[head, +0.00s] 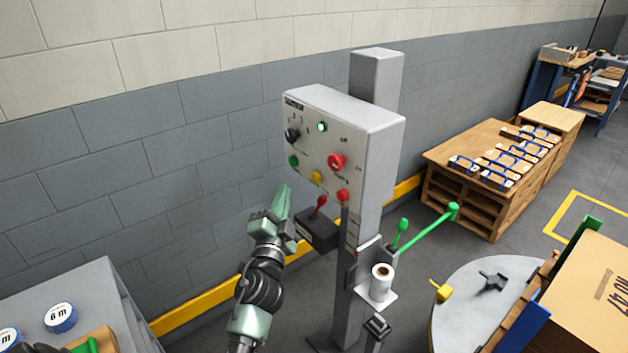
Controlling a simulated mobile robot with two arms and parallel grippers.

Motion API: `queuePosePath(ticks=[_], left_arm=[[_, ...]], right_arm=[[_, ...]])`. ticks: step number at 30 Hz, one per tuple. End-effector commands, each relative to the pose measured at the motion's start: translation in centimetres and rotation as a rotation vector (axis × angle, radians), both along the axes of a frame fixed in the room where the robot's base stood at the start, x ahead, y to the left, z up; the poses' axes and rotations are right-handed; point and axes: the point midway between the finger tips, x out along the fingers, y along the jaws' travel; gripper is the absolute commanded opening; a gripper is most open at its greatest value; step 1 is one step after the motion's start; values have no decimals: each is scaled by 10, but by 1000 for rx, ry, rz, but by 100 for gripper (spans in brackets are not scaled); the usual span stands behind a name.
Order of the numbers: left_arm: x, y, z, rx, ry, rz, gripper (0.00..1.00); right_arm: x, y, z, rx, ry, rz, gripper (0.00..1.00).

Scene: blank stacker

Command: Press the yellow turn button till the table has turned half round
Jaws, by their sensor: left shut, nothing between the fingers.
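The yellow turn button (316,177) sits low on the front of a grey control box (364,130) mounted on a post. My left gripper (284,190) is shut and empty, its pale green fingers pointing up. In the picture it is left of and a little below the yellow button, and there is a visible gap between them. The round grey turntable (462,288) is at the lower right, partly cut off by the frame. A brown carton (590,300) stands at its right side. My right gripper is out of view.
Near the yellow button are a green button (294,161), a red mushroom button (336,162) and a smaller red button (342,196). A black box with a red lever (318,206) juts out below. A tape roll (381,281) sits on a post shelf. A grey wall stands behind.

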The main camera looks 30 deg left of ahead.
Motion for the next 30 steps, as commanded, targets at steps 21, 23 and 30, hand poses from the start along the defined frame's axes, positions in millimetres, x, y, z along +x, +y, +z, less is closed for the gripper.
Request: queuePosePath(ticks=[21,23,30], left_arm=[[51,-21,0,0,2,1,0],[51,-21,0,1,1,0,0],[51,-21,0,1,0,0,0]], right_arm=[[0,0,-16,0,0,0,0],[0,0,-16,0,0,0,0],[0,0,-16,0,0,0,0]])
